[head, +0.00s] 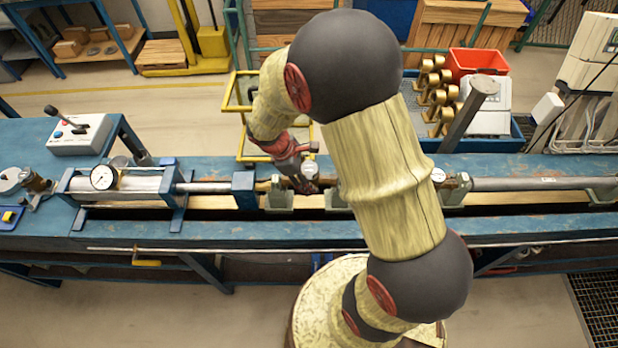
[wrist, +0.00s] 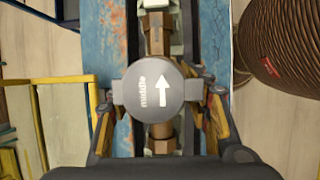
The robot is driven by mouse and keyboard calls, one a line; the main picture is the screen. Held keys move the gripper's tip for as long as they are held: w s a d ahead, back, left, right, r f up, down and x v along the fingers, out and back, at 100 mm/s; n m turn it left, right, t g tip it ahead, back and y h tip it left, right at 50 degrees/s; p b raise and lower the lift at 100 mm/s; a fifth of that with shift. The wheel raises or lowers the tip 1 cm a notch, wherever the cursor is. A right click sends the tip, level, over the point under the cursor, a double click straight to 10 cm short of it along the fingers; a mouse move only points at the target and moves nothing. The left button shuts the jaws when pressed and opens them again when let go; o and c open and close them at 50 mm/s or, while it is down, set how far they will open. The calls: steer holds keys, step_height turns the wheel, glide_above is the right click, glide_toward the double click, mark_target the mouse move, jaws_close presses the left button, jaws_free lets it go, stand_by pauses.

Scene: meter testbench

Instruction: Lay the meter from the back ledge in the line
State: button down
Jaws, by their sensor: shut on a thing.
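My gripper (head: 300,178) is low over the pipe line on the blue bench, with its fingers on a meter. In the wrist view the meter (wrist: 158,88) has a round grey lid marked "middle" with a white arrow pointing up the picture. My gripper's fingers (wrist: 161,108) close on it from both sides. Brass fittings (wrist: 160,137) show at both ends of the meter, in line with it. My arm hides part of the line, and I cannot tell whether the meter rests on its supports. Another meter (head: 438,175) with a white dial sits in the line to the right.
A pressure gauge (head: 102,177) and cylinder stand at the line's left, a grey pipe (head: 530,184) at its right. Pale green supports (head: 278,199) carry the line. A post (head: 468,115), a red crate (head: 478,62) and several brass pieces (head: 436,92) stand behind, right.

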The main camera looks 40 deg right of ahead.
steer(key=shift+f+b, duration=0.85)
steer(key=shift+f, duration=0.5)
steer(key=shift+f, duration=0.25)
stand_by(0.4)
steer(key=shift+r, duration=0.2)
steer(key=shift+r+p, duration=1.55)
steer(key=shift+r, duration=0.2)
steer(key=shift+p, duration=0.9)
steer(key=shift+f, duration=0.3)
stand_by(0.7)
steer(key=shift+f+b, duration=0.9)
steer(key=shift+f, duration=0.4)
